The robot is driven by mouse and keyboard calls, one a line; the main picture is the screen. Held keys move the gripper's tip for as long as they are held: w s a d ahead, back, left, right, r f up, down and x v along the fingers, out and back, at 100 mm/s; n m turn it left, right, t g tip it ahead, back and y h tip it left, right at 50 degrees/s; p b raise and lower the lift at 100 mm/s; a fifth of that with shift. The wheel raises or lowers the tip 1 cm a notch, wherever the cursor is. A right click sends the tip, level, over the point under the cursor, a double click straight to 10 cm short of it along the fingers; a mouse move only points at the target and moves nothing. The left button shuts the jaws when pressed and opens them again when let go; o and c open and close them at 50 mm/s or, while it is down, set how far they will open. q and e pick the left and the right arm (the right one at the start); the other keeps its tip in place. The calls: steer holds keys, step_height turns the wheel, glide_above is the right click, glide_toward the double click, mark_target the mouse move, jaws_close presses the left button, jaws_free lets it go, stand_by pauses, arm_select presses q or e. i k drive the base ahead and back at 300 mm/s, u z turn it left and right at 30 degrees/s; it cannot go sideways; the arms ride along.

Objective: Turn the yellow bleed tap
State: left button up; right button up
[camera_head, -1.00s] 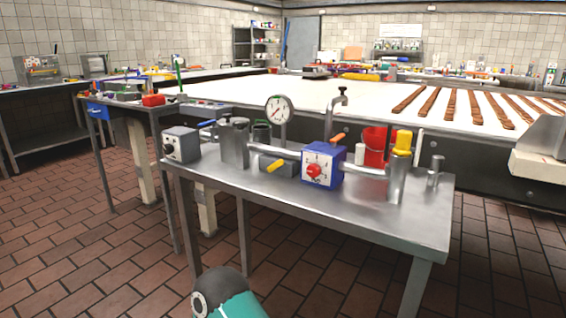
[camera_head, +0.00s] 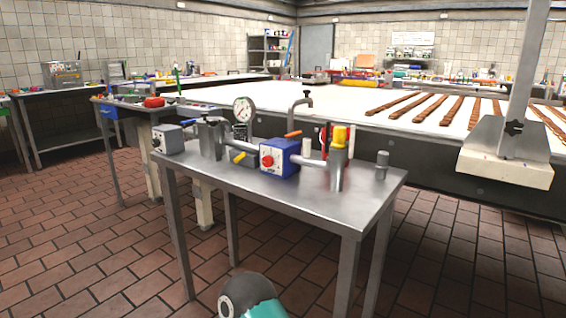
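A metal table (camera_head: 310,200) stands in front of me with a pipe assembly on it. Two yellow parts show there: a short yellow handle (camera_head: 243,158) left of the blue box, and an upright yellow cap (camera_head: 341,136) on a metal cylinder (camera_head: 338,170) to the right. I cannot tell from the picture which one is the bleed tap. The blue box (camera_head: 280,158) has a red knob (camera_head: 267,161) on its front. Neither of my grippers is in view. A grey and teal rounded part, seemingly of my own arm, shows at the bottom edge.
A pressure gauge (camera_head: 244,110), a bent metal spout (camera_head: 296,110) and a grey box (camera_head: 168,139) stand on the table too. A long white conveyor (camera_head: 330,97) with brown bars runs behind. A grey post and housing (camera_head: 508,140) are at the right. Tiled floor is free in front.

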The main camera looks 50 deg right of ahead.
mark_target(242, 157)
steer(key=z, duration=0.05)
steer(key=k, duration=1.35)
steer(key=z, duration=0.65)
steer(key=i, duration=1)
